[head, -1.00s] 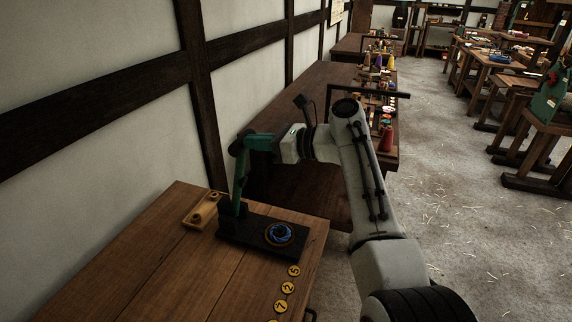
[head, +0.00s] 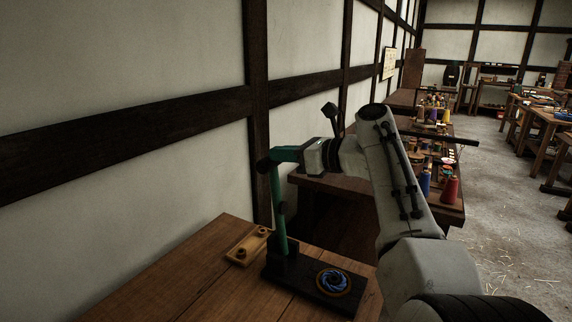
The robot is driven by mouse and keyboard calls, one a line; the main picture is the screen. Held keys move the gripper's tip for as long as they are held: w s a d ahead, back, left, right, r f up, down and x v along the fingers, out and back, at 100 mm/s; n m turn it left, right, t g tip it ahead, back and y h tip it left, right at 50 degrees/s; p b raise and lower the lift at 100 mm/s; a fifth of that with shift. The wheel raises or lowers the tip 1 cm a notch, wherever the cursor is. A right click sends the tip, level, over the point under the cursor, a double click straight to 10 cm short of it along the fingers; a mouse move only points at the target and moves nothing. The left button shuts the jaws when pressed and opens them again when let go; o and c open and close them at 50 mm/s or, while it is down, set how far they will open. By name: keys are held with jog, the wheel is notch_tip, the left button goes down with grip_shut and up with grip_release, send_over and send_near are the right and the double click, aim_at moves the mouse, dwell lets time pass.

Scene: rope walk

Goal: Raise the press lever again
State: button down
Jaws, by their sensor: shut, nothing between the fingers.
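The press stands on the wooden bench, with a flat black base (head: 310,281). Its green lever (head: 277,212) stands nearly upright from the left end of the base. A dark knob (head: 263,165) is at the lever's top. My gripper (head: 284,154), with teal at its end, reaches from the right to the lever's top. It is shut with nothing held. It overlaps the knob in the picture, and I cannot tell whether they touch. A blue coil (head: 333,281) in a brown ring lies on the right part of the base.
A light wooden block with pegs (head: 247,247) lies left of the press on the bench (head: 185,280). The wall (head: 120,180) is close behind. A darker table with spools (head: 451,189) stands beyond my arm. Open floor (head: 500,215) lies to the right.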

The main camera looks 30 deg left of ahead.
jog(key=shift+a+f+b, duration=0.15)
jog(key=shift+a+b, duration=0.35)
jog(key=shift+a, duration=0.05)
